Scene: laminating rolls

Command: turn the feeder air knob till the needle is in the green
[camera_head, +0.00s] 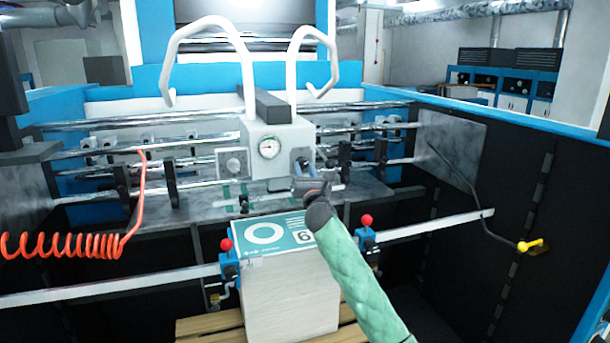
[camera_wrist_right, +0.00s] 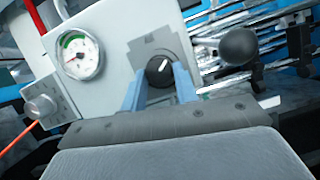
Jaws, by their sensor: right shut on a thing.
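The feeder air knob (camera_wrist_right: 158,72) is black with a white pointer mark, on a grey plate on the light grey feeder head (camera_head: 285,140). My right gripper (camera_wrist_right: 160,85) has its two blue fingers on either side of the knob, shut on it. In the head view my right gripper (camera_head: 304,172) reaches the lower right of the feeder head and hides the knob. The round white gauge (camera_wrist_right: 78,57) has a green arc at its upper left. Its thin needle seems to point left and down, below the green. The gauge also shows in the head view (camera_head: 269,148). My left gripper is out of view.
A second, grey knob (camera_wrist_right: 42,106) sits on a box left of the gauge. A paper stack (camera_head: 290,290) with a teal printed top stands below, between red-topped clamps (camera_head: 367,221). A coiled orange hose (camera_head: 75,245) hangs left. White curved tubes (camera_head: 245,75) rise above.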

